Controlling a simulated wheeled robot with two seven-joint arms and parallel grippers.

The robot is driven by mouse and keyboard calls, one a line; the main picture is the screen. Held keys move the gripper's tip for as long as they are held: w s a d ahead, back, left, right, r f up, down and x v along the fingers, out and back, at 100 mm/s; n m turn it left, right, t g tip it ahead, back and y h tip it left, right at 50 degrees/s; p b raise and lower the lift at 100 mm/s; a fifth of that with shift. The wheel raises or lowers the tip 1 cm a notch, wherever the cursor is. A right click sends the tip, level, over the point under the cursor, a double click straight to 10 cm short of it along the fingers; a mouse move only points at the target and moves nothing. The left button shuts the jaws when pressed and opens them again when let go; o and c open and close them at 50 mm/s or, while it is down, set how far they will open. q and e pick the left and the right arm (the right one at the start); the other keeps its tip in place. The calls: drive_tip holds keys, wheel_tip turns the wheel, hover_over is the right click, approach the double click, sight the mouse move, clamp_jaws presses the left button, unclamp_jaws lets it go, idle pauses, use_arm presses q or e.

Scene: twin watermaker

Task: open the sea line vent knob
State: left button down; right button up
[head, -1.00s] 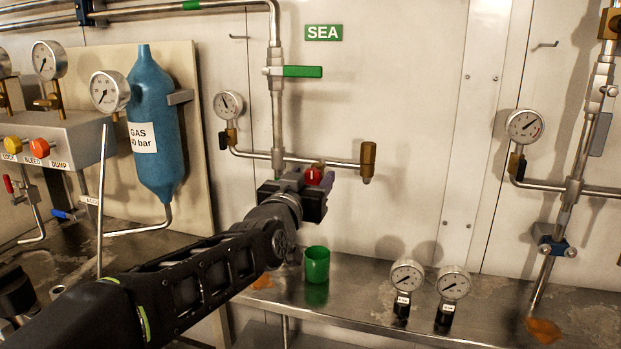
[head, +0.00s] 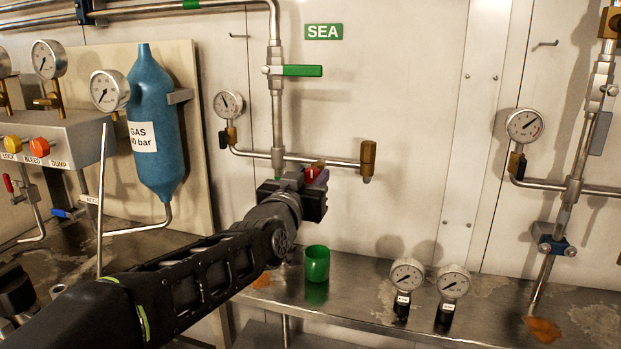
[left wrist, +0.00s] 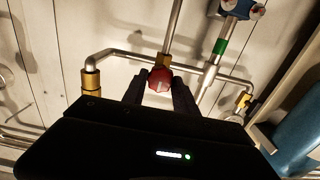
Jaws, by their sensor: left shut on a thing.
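The red vent knob (head: 311,173) sits on the thin horizontal pipe of the sea line, below the SEA sign (head: 323,32). My left gripper (head: 308,182) reaches up to it from the lower left and is shut on it. In the left wrist view the red knob (left wrist: 160,80) shows between the two dark fingers of my left gripper (left wrist: 160,88). In the head view the gripper hides the knob's lower part.
A green-handled valve (head: 302,71) is on the pipe above. A pressure gauge (head: 228,104) is to the left and a brass fitting (head: 368,155) to the right. A green cup (head: 317,264) and two loose gauges (head: 453,282) stand on the steel bench (head: 360,270).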

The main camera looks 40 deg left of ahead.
use_arm(q)
drive_tip(key=shift+f+n+b, duration=0.1)
drive_tip(key=shift+n+b, duration=0.2)
drive_tip(key=shift+n, duration=0.2)
drive_tip(key=n+b, duration=0.1)
drive_tip(key=n, duration=0.1)
drive_tip(key=shift+n, duration=0.3)
drive_tip(key=n+b, duration=0.1)
drive_tip(key=n, duration=0.3)
drive_tip(key=shift+a+n+b, duration=0.1)
drive_tip(key=shift+n+b, duration=0.2)
drive_tip(key=shift+b, duration=0.05)
drive_tip(key=n+b, duration=0.1)
drive_tip(key=n, duration=0.4)
drive_tip(key=shift+f, duration=0.1)
drive_tip(key=n+b, duration=0.1)
drive_tip(key=n, duration=0.4)
drive_tip(key=c, duration=1)
unclamp_jaws()
